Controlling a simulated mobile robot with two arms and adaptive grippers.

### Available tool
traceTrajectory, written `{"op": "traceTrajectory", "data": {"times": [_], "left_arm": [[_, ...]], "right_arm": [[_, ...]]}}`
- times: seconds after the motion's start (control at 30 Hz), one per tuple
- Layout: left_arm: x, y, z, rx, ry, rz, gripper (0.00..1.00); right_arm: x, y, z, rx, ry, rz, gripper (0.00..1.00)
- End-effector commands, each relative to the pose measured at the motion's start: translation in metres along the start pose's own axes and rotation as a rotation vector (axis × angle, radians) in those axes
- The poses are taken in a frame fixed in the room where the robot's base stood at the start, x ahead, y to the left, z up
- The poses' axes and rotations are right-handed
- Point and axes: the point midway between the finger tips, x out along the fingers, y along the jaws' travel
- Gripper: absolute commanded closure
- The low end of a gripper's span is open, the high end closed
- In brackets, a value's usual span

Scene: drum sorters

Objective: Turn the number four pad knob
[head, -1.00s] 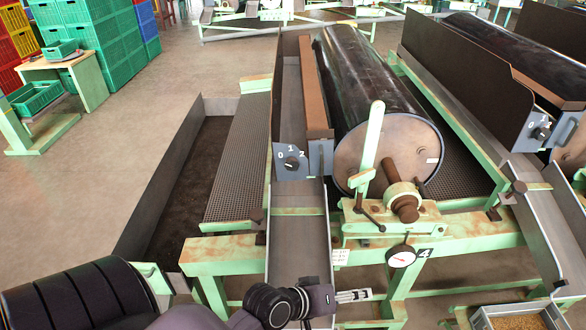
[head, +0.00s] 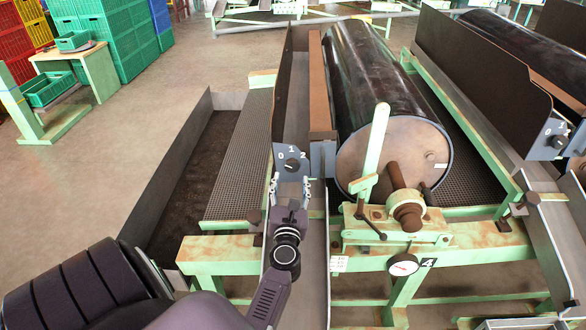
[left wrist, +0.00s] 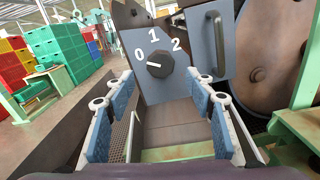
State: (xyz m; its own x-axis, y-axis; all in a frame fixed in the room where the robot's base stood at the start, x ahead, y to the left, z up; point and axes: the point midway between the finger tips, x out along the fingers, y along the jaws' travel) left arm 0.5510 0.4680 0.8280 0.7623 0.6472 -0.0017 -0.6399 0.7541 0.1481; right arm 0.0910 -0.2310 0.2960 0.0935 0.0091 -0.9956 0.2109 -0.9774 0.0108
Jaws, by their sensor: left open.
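The knob (head: 291,165) is a small dark dial on a grey panel marked 0, 1 and 2, left of the front of the nearest drum. A number 4 label (head: 428,262) is on the green frame of this machine. In the left wrist view the knob (left wrist: 160,64) is seen head-on, its pale mark pointing left, roughly towards the 0. My left gripper (head: 290,188) is open just in front of and slightly below the knob, its blue-padded fingers (left wrist: 159,82) on either side. Nothing is between the fingers. My right gripper is not in view.
A grey handle (left wrist: 214,45) stands right of the knob panel. The large dark drum (head: 385,90), with its green lever (head: 376,140) and round gauge (head: 403,265), is to the right. A metal chute (head: 312,250) runs below the panel. A second sorter with its own dial (head: 557,142) is further right.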

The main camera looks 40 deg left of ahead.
Motion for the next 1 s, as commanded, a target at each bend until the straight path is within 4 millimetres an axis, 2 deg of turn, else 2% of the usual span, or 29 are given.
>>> {"op": "traceTrajectory", "data": {"times": [0.1,0.33,0.5,0.7,0.77,1.0], "left_arm": [[0.022,0.0,0.002,0.003,-0.004,-0.001,0.5],[0.052,-0.001,0.001,0.006,-0.003,-0.003,0.5],[0.06,-0.001,0.001,0.006,-0.002,-0.003,0.5],[0.06,-0.001,0.001,0.006,-0.002,-0.004,0.5],[0.06,-0.001,0.001,0.006,-0.003,-0.004,0.55],[0.06,-0.001,0.002,0.007,-0.003,-0.004,0.81]], "right_arm": [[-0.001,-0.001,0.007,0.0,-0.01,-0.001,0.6],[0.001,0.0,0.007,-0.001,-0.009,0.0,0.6],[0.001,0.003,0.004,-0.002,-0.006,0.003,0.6],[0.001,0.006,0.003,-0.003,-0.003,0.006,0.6],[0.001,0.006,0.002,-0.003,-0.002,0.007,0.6],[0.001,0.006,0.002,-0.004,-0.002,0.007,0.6]]}}
